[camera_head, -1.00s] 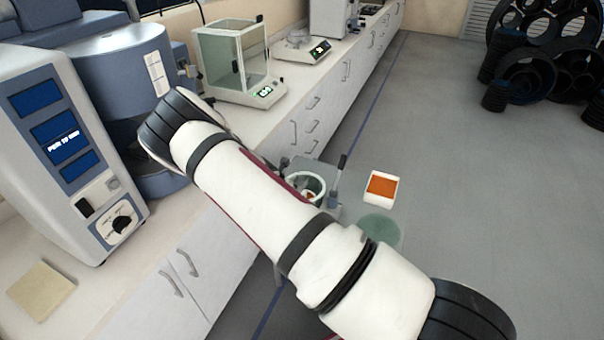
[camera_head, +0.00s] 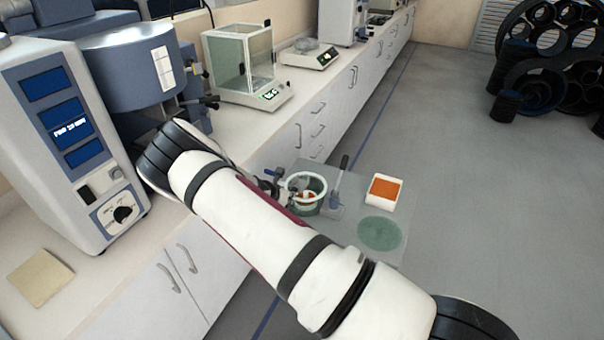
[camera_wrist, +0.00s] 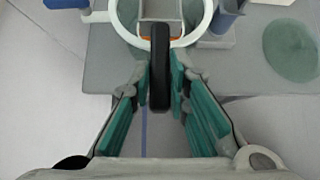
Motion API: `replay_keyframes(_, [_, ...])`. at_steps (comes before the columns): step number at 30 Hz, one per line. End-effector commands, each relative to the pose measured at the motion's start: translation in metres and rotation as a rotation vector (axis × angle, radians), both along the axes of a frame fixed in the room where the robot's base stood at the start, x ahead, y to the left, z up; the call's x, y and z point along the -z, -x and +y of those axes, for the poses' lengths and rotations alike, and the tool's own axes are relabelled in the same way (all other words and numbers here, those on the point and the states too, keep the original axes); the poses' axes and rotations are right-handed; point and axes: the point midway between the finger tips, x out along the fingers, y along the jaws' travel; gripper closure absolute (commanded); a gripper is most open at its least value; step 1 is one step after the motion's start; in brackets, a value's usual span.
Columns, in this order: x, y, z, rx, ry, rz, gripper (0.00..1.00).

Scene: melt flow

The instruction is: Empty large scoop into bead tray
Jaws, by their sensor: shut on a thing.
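My gripper (camera_wrist: 160,85) is shut on the black handle of the large scoop (camera_wrist: 159,65) in the wrist view. The scoop's grey head lies at the top edge of that view, over a round white-rimmed container (camera_wrist: 127,37), with a strip of orange below it. In the head view the container (camera_head: 322,186) shows orange inside; whether that lies in the scoop or the container I cannot tell. The bead tray (camera_head: 394,207), white and square with an orange fill, stands to the right of the container. My arm covers much of the gripper in the head view.
Container and tray stand on a small grey table (camera_head: 398,252) with a green round mat (camera_head: 380,233) and an upright dark-handled tool (camera_head: 338,180). A counter (camera_head: 215,118) with a balance (camera_head: 240,70) and a large instrument (camera_head: 75,150) runs along the left.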

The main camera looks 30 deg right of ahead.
Motion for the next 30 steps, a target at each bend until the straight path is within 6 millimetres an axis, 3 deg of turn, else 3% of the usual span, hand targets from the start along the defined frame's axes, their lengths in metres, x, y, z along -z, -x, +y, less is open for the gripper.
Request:
replay_keyframes(21, [-0.020, 0.030, 0.039, 0.000, -0.002, -0.001, 1.00])
replay_keyframes(30, [-0.020, 0.030, 0.040, 0.000, 0.000, 0.000, 1.00])
